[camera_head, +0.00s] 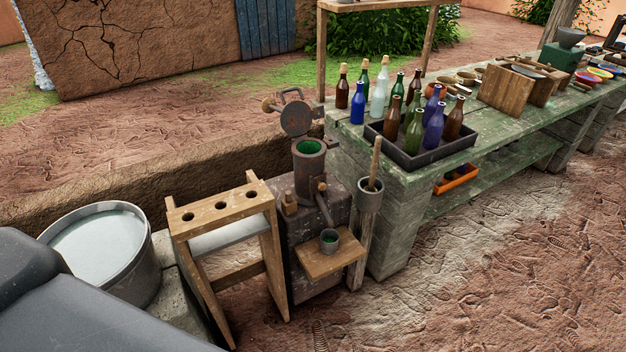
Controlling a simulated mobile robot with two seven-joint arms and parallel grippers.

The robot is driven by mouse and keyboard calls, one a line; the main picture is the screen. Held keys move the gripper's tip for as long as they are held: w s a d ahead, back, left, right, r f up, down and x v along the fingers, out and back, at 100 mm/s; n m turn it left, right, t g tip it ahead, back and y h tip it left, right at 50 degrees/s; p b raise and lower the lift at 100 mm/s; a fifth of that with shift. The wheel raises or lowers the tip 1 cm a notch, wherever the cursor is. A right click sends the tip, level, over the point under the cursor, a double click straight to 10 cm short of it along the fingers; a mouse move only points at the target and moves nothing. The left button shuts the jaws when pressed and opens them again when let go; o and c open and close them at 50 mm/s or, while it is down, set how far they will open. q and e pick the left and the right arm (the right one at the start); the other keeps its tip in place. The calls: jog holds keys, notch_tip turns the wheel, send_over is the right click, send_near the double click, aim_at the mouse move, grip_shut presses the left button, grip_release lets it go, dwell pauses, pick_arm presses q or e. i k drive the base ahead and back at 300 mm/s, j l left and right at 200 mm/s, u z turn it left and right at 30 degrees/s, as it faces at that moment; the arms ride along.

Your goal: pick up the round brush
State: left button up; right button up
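A wooden handle (375,158) stands nearly upright in a grey cup (369,198) on top of a wooden post, beside the front left end of the long bench. It may be the round brush. Its lower end is hidden inside the cup, so I cannot see any bristles. No other brush can be made out clearly. Neither of my grippers shows in this view.
A metal pot with a green inside (309,160), its lid open, stands left of the cup. A wooden rack with holes (220,207) and a tub of pale liquid (105,250) are further left. Bottles in a black tray (420,155) crowd the bench (395,185). Bare ground lies right.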

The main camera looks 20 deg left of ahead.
aim_at(378, 140)
jog(key=i+l+u, duration=0.1)
jog(key=i+l, duration=0.35)
jog(key=l, duration=0.15)
jog(key=i+l+u, duration=0.25)
jog(key=i+l, duration=0.2)
jog(key=l, duration=0.2)
jog(key=i+l+u, duration=0.1)
jog(key=l, duration=0.25)
jog(key=i+l, duration=0.25)
jog(key=l, duration=0.15)
jog(key=i+l+u, duration=0.15)
jog(key=l, duration=0.2)
